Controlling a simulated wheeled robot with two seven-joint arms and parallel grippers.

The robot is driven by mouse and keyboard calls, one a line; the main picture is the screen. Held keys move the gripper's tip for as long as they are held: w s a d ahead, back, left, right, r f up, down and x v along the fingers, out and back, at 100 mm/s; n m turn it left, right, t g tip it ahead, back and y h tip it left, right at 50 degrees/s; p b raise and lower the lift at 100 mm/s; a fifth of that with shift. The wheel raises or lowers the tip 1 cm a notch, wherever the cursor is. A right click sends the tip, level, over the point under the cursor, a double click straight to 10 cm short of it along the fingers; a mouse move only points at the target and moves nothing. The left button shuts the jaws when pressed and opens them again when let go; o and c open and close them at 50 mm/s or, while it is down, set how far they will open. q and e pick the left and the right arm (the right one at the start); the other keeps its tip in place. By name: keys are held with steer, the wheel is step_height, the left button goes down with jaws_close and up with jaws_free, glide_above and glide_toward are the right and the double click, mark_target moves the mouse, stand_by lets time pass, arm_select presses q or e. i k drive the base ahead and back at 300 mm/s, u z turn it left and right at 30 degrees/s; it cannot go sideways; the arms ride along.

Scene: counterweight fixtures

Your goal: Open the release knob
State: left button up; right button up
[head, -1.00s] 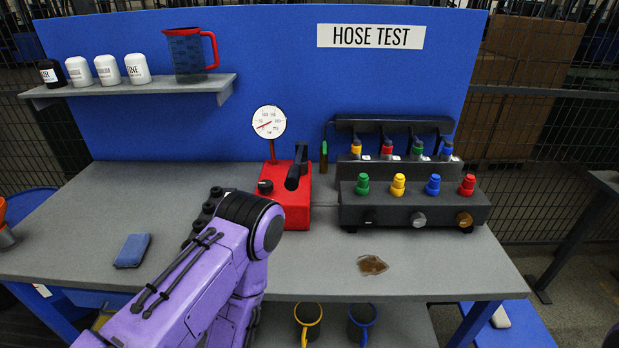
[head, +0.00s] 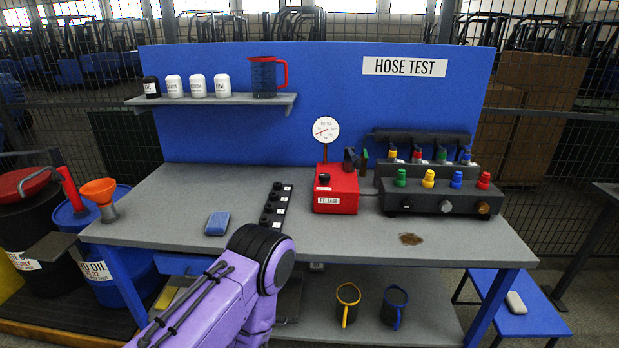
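The release knob (head: 324,179) is a small black knob on the front left of the top of a red box (head: 345,193). A white RELEASE label (head: 328,201) is on the box's front. A round pressure gauge (head: 326,131) rises from the box, and a black lever (head: 349,158) stands at its right. My purple left arm comes in from the bottom left, its black-ringed joint in front of the bench edge, apart from the knob. Neither gripper shows. Whether the knob is turned cannot be told.
A row of black sockets (head: 273,206) is left of the red box. A hose test block (head: 430,201) with coloured caps is right. A blue sponge (head: 217,223) and a brown spill (head: 411,239) lie on the grey bench (head: 160,205).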

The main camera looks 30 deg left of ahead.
mark_target(324, 178)
steer(key=u, duration=0.8)
steer(key=i, duration=0.3)
steer(key=u, duration=0.05)
